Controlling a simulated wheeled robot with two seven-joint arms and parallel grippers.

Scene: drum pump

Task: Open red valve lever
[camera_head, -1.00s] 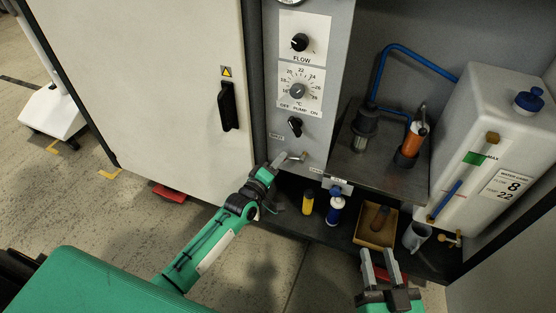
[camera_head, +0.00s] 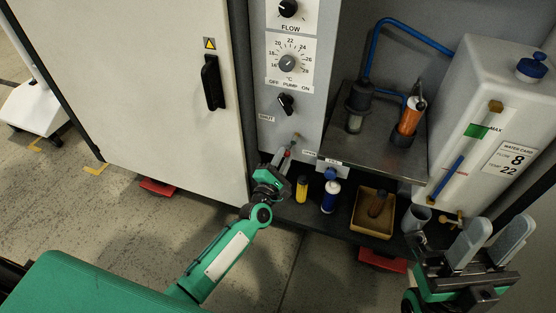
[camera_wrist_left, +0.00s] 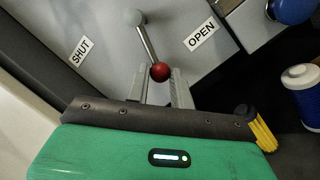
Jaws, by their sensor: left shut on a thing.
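The red valve lever is a metal rod with a red knob (camera_wrist_left: 160,72), hanging down from a round pivot (camera_wrist_left: 134,17) in the left wrist view. It points between the SHUT label (camera_wrist_left: 80,50) and the OPEN label (camera_wrist_left: 201,33). In the head view the lever (camera_head: 287,152) is low on the grey panel, small and partly covered. My left gripper (camera_head: 281,159) is shut on the lever at its knob; its fingers flank the knob in the left wrist view (camera_wrist_left: 160,86). My right gripper (camera_head: 490,242) is open and empty at the lower right.
A pump switch (camera_head: 286,104) is above the lever. A white tank (camera_head: 500,105) is further right.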

